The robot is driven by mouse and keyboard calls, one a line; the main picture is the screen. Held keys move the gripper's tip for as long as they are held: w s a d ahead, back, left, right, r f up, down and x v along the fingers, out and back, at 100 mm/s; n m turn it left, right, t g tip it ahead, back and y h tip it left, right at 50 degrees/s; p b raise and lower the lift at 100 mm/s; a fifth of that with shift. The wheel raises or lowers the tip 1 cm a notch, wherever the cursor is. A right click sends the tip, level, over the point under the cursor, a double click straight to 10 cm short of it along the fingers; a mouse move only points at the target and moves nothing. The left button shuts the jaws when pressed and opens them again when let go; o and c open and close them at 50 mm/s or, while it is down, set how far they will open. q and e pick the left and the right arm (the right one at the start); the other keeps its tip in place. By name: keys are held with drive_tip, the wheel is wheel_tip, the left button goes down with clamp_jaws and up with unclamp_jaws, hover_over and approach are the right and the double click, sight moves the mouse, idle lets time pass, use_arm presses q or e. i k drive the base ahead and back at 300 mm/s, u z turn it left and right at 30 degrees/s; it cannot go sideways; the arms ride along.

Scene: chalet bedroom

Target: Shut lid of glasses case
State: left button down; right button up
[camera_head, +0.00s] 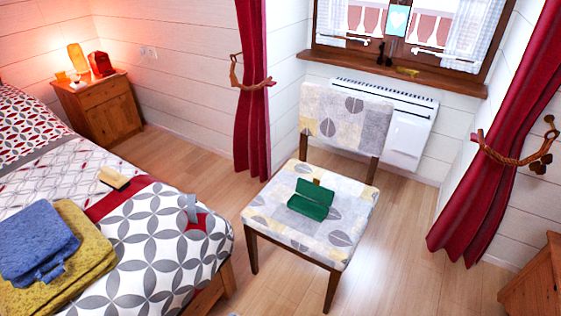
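The green glasses case (309,206) rests on the patterned seat of the chair (268,214), near the middle. Its lid (315,191) stands raised at the back, so the case is open toward me. A small brown piece shows just above the lid's top edge; I cannot tell what it is. The inside of the case looks dark green, and I see no glasses in it. Neither of my grippers shows in the head view, and nothing touches the case.
A bed (150,245) with a blue towel (35,243) on a yellow one (85,265) fills the left. A brush-like thing (114,179) lies on it. The chair's backrest (347,117) stands behind the case. Floor is clear right of the chair, before a wooden cabinet (535,285).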

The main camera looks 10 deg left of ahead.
sight(313, 191)
drive_tip(key=z, duration=0.15)
drive_tip(key=i, duration=1.15)
drive_tip(key=z, duration=0.7)
